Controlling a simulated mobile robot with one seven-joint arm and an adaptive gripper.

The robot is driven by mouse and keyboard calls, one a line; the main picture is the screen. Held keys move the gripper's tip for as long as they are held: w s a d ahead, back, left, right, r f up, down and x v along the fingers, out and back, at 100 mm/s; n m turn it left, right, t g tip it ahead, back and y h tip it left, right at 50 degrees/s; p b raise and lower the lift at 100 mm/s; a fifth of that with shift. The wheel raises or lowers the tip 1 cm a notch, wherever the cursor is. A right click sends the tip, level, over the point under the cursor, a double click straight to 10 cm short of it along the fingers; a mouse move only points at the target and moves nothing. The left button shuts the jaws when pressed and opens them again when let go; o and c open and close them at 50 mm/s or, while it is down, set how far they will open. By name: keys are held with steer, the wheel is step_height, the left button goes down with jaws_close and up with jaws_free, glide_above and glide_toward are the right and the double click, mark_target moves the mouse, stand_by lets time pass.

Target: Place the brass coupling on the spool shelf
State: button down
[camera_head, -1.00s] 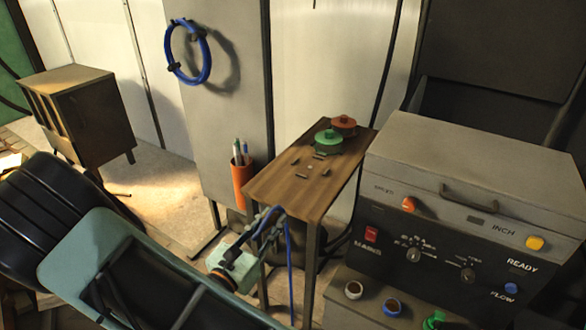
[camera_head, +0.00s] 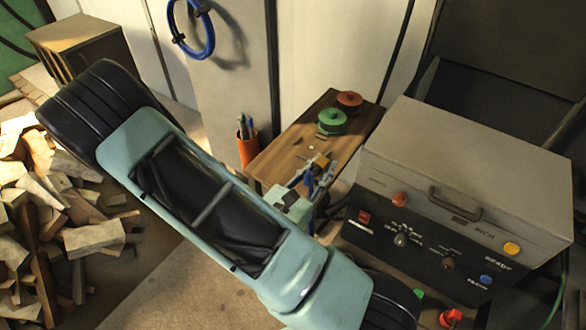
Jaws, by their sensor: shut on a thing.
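The spool shelf is a narrow wooden-topped stand (camera_head: 275,160) in the middle of the view. A green spool (camera_head: 331,121) and a red spool (camera_head: 349,101) sit at its far end. My gripper (camera_head: 318,168) is in front of the shelf's right side, over its near half in the picture. It is shut on a small yellowish piece, which looks like the brass coupling (camera_head: 322,160). The fingers partly hide it. I cannot tell whether the piece touches the shelf top. My arm covers the shelf's near end and legs.
A grey machine (camera_head: 450,170) with knobs and a handle stands close on the right. An orange cup with pens (camera_head: 248,150) is at the shelf's left. A blue hose coil (camera_head: 195,35) hangs on the cabinet. Wood scraps (camera_head: 70,210) are piled at left.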

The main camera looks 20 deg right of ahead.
steer(key=shift+w+a+f+b, duration=0.1)
steer(key=shift+w+f+b, duration=0.5)
steer(key=shift+f+b, duration=0.05)
steer(key=shift+w+a+f+b, duration=0.15)
steer(key=shift+w+b, duration=0.25)
steer(key=shift+b, duration=0.8)
steer(key=b, duration=0.3)
steer(key=w+b, duration=0.1)
steer(key=b, duration=0.1)
steer(key=shift+w+f+b, duration=0.2)
steer(key=shift+f+b, duration=0.15)
steer(key=shift+b, duration=0.05)
steer(key=w+f+b, duration=0.2)
steer(key=w, duration=0.1)
steer(key=w+f+b, duration=0.2)
steer(key=w, duration=0.1)
steer(key=w+f+b, duration=0.2)
steer(key=w, duration=0.1)
steer(key=shift+a+f, duration=0.3)
steer(key=shift+a, duration=0.05)
steer(key=shift+w+f+b, duration=0.25)
steer(key=shift+f+b, duration=0.05)
steer(key=shift+f, duration=1.5)
